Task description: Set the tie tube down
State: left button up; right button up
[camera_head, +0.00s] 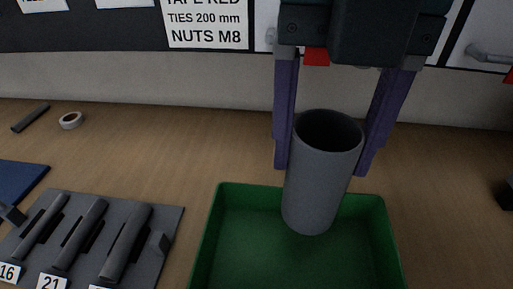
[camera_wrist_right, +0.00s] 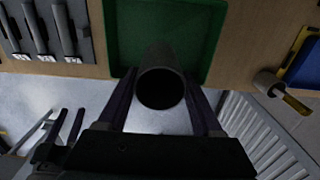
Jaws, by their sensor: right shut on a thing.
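The tie tube (camera_head: 318,185) is a grey open-topped cylinder, standing nearly upright with a slight tilt. My right gripper (camera_head: 322,168) has its two purple fingers shut on the tube from either side. The tube's lower end is inside the outline of the green tray (camera_head: 209,235), near its back wall. I cannot tell whether it touches the tray floor. The right wrist view shows the tube's dark round mouth (camera_wrist_right: 161,89) between the fingers, over the tray (camera_wrist_right: 112,40). Two thin purple fingers at that view's lower left look like my left gripper (camera_wrist_right: 67,124), apart and empty.
A grey rack (camera_head: 172,222) with several dark rods and number labels stands left of the tray. A tape roll (camera_head: 71,120) and a dark rod (camera_head: 30,118) lie further back left. A black object (camera_head: 507,194) sits at the right edge.

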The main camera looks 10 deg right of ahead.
pick_arm(q)
jog(key=shift+d+f+b, duration=0.25)
jog(key=shift+f+b, duration=0.65)
jog(key=shift+f, duration=0.1)
pick_arm(e)
jog(key=f, duration=1.5)
jog(key=shift+d+f, duration=0.2)
jog(key=shift+f, duration=0.2)
jog(key=o, duration=1.4)
jog(key=shift+f, duration=0.15)
jog(key=shift+c, duration=0.2)
